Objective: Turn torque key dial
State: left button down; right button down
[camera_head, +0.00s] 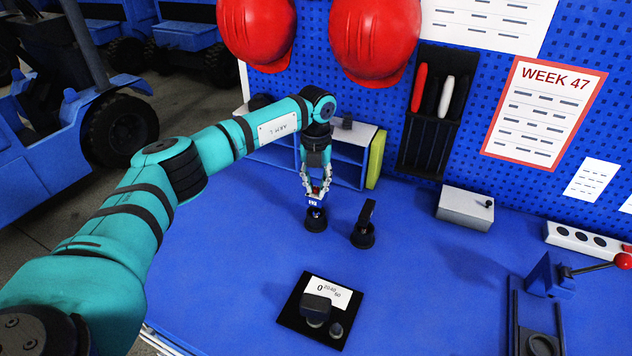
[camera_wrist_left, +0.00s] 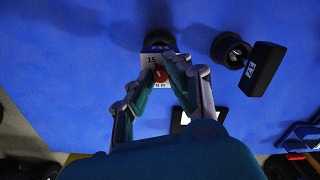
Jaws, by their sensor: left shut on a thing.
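A torque key stands upright in a round black base on the blue bench, with a white and blue head (camera_head: 315,213) and a small red dial on top. In the left wrist view the red dial (camera_wrist_left: 160,76) sits on the white face marked 15 and N m. My left gripper (camera_head: 317,193) reaches down from above, its fingers closed around the red dial; its fingertips (camera_wrist_left: 161,67) are at the dial's sides in the wrist view. The fingers hide part of the dial. My right gripper is in neither view.
A black tool (camera_head: 366,218) stands in its own base just right. A black plate with a scale card (camera_head: 345,297) lies in front. A grey box (camera_head: 465,208), a blue press with a red-knobbed lever (camera_head: 550,278) and a shelf (camera_head: 345,150) stand around. Open bench lies between.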

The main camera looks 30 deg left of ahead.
aim_at(316, 188)
pick_arm(q)
jog(key=shift+n, duration=0.5)
jog(key=c, duration=1.3)
grip_release()
jog(key=shift+o, duration=0.2)
notch_tip(316, 188, up, 12)
